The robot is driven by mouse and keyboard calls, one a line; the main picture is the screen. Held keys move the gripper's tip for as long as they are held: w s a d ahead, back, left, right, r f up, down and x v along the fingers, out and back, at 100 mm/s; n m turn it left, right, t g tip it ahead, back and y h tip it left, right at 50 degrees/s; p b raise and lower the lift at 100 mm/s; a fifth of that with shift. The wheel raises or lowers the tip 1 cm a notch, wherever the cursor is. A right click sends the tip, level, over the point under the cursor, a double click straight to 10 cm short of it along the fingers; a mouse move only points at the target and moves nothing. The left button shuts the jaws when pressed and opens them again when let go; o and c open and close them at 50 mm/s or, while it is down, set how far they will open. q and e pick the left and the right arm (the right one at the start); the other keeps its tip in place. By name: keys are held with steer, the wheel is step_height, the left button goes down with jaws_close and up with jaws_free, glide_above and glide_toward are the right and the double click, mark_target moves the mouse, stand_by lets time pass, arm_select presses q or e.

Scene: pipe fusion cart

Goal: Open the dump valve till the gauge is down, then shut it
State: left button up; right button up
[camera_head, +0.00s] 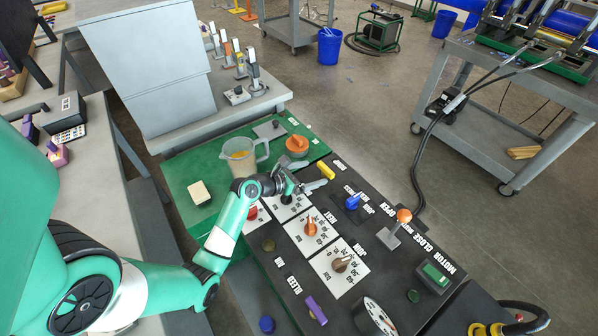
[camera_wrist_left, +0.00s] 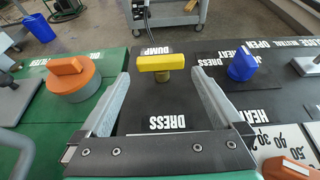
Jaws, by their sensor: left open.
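The dump valve has a yellow bar handle (camera_head: 325,170) on the black panel, near the DUMP label. In the left wrist view the yellow handle (camera_wrist_left: 162,62) lies crosswise, just beyond my fingertips. My left gripper (camera_head: 313,182) is open and empty above the panel. In the wrist view its two grey fingers (camera_wrist_left: 159,74) spread to either side of the handle's line, apart from it. A round gauge (camera_head: 378,316) with a white face is at the panel's near end; its needle is too small to read. My right gripper is out of view.
An orange cap (camera_wrist_left: 72,78) sits left of the handle in the wrist view, a blue knob (camera_wrist_left: 243,64) right. Orange (camera_head: 310,228) and brown (camera_head: 342,263) dials, a lever (camera_head: 396,228) and a purple handle (camera_head: 316,310) stand on the panel. A pitcher (camera_head: 240,157) is beside it.

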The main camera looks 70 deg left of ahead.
arm_select(q)
steer(key=p+v, duration=0.1)
steer(key=v, duration=0.5)
steer(key=shift+r+p, duration=0.1)
steer(key=shift+p, duration=0.3)
steer(key=shift+s+d+r, duration=0.1)
steer(key=shift+s+d, duration=0.1)
steer(key=shift+s, duration=0.35)
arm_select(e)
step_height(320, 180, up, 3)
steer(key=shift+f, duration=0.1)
